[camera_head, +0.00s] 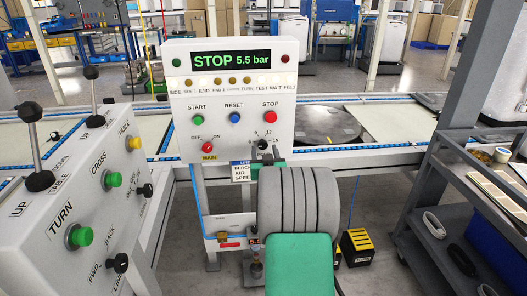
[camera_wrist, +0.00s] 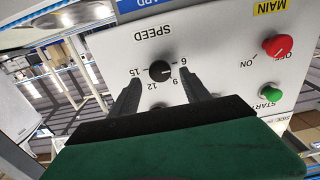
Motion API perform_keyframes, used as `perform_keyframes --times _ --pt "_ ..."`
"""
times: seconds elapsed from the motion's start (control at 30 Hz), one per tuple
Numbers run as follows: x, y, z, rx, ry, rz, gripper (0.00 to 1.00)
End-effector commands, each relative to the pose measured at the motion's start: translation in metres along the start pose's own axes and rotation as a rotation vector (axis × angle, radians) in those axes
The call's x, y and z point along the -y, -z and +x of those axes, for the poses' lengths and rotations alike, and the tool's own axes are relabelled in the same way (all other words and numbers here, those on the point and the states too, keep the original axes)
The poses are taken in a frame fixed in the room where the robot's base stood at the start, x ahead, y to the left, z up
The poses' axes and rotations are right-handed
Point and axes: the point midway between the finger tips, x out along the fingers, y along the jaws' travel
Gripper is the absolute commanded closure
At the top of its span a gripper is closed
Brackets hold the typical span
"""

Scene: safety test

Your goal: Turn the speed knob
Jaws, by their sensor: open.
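My gripper (camera_wrist: 159,78) is open, with one dark finger on each side of the knob. I cannot tell whether the fingers touch it or the panel. In the head view the knob (camera_head: 262,144) is partly hidden by my gripper (camera_head: 258,155) at the panel's lower right.
On the same panel are a green START button (camera_head: 198,119), a blue RESET button (camera_head: 235,118), a red STOP button (camera_head: 270,117) and a red MAIN switch (camera_head: 208,148). The display (camera_head: 231,60) reads STOP 5.5 bar. A lever console (camera_head: 75,190) stands left; a grey cart (camera_head: 450,215) stands right.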

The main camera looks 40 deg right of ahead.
Motion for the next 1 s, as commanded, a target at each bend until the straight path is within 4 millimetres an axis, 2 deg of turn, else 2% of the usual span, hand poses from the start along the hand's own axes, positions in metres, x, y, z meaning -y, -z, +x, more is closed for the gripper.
perform_keyframes --times 0.1,0.2,0.43,1.0 --pt "0.001 -0.001 0.018 0.0 0.002 0.001 0.45" --pt "0.001 0.0 0.024 0.001 0.001 0.0 0.45" --pt "0.001 0.0 0.025 0.001 0.001 0.0 0.45" --pt "0.001 0.0 0.025 0.001 0.001 0.0 0.92"
